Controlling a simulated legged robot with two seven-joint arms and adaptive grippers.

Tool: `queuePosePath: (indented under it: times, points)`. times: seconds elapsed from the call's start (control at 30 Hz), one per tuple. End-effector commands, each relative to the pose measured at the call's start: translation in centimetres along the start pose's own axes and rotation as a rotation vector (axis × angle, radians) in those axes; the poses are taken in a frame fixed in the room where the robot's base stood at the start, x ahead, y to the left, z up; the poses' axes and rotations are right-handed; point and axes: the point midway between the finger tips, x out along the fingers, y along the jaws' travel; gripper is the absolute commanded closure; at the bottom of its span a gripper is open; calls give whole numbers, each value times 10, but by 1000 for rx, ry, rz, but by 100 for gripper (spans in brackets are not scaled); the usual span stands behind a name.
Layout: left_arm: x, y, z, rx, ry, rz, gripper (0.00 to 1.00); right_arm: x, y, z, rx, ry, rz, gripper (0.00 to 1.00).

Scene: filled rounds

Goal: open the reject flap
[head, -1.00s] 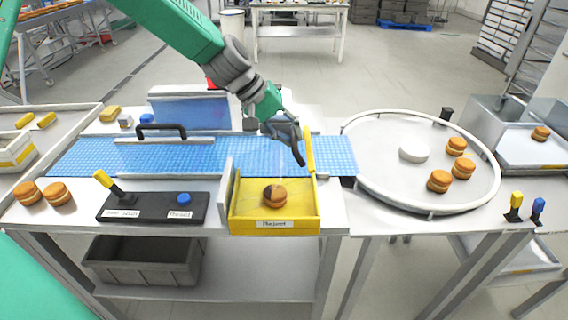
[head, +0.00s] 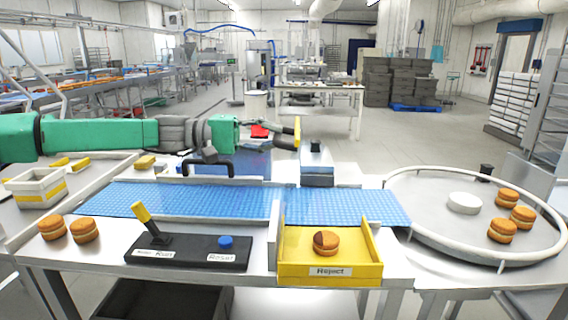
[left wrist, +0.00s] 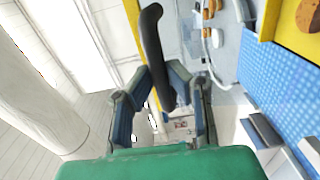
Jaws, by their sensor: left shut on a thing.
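The reject flap (head: 297,133) is a thin yellow panel standing up over the far side of the blue belt. Its black handle (left wrist: 152,45) shows in the left wrist view between my fingers, with the yellow panel beside it. My left gripper (head: 280,138) is shut on this handle; it also shows in the left wrist view (left wrist: 162,88). In the head view the handle is hard to make out at the gripper. The yellow reject tray (head: 330,273) sits at the belt's near side, holding one filled round (head: 326,243) with a dark patch. My right gripper is out of view.
A blue conveyor belt (head: 240,200) runs across the table under my arm, with a black bar handle (head: 208,168) over it. A control box (head: 190,252) with a yellow lever stands in front. A round turntable (head: 450,235) with several rounds is at right.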

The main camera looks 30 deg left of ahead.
Motion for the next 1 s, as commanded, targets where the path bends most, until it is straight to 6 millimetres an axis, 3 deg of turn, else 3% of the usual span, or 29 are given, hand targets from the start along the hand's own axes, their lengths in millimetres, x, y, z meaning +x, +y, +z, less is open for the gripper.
queuePosePath:
  times: [0.03,0.1,0.33,0.97,1.0]
  points:
    - [-8,-10,-3,-2,12,34,100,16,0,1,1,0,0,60]
    - [-16,-11,-3,-3,12,77,100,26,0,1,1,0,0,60]
    - [-37,-14,-4,-5,8,176,100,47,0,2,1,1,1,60]
    - [-43,-13,-4,-6,7,217,100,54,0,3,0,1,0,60]
    - [-43,-13,-4,-6,8,217,77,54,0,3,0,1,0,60]
